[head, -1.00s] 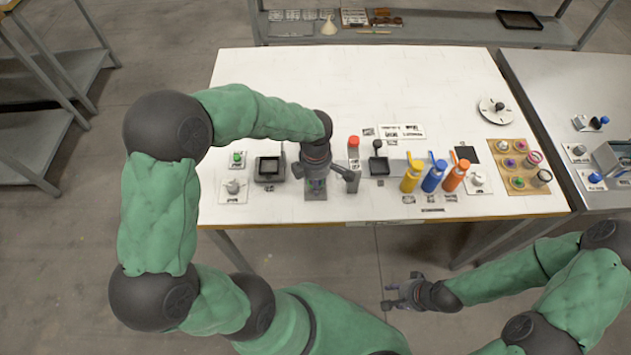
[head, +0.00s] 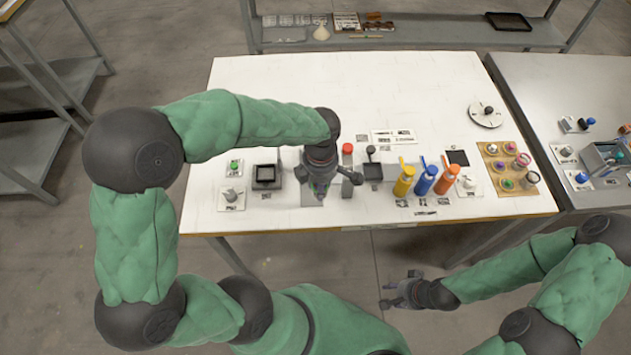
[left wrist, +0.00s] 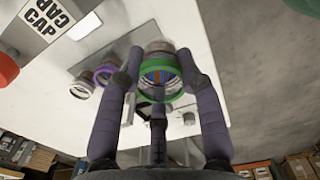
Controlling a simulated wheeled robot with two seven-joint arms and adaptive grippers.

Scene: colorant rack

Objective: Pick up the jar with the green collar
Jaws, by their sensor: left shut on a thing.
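The jar with the green collar (left wrist: 160,78) is between the fingers of my left gripper in the left wrist view. The gripper (left wrist: 158,88) is shut around it, and the jar looks clear of the table. In the head view my left gripper (head: 320,188) is over the grey rack (head: 308,197), and hides most of the jar and rack. A jar with a purple collar (left wrist: 105,74) and another jar (left wrist: 82,88) stand beyond it in the left wrist view. My right gripper (head: 398,292) is empty with spread fingers, in front of the table.
A red-capped bottle (head: 347,157) stands close right of my left gripper, with a black tray (head: 267,177) to its left. Yellow, blue and orange bottles (head: 426,180) stand farther right. The white table's (head: 290,90) back half is mostly clear.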

